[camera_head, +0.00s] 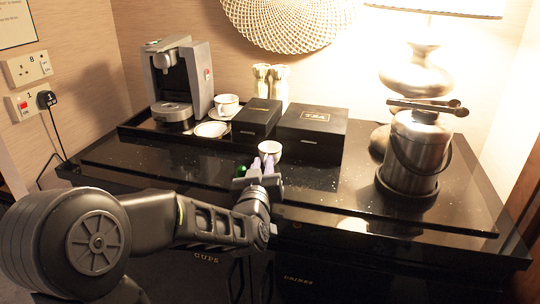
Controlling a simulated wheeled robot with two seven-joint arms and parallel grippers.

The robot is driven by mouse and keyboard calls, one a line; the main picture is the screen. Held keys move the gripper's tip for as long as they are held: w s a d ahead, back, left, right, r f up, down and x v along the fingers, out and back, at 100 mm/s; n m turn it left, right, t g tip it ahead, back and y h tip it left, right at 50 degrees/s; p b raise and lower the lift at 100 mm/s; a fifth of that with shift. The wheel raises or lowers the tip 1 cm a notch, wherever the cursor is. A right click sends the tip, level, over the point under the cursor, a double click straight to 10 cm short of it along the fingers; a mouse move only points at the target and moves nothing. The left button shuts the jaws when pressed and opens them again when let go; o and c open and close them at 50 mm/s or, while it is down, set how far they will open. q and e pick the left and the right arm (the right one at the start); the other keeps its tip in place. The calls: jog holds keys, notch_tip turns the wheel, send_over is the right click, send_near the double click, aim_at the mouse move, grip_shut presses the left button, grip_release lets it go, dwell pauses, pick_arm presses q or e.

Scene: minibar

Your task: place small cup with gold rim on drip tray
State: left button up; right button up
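My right gripper is out of view.
A second white cup (227,101) stands on a saucer beside the machine, and an empty saucer (211,130) lies in front of it. A small black box (257,117) and the black tea box (312,130) stand behind the cup. A metal ice bucket (415,155) and lamp are right.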

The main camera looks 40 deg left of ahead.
pick_arm(q)
grip_shut()
dwell(1.1)
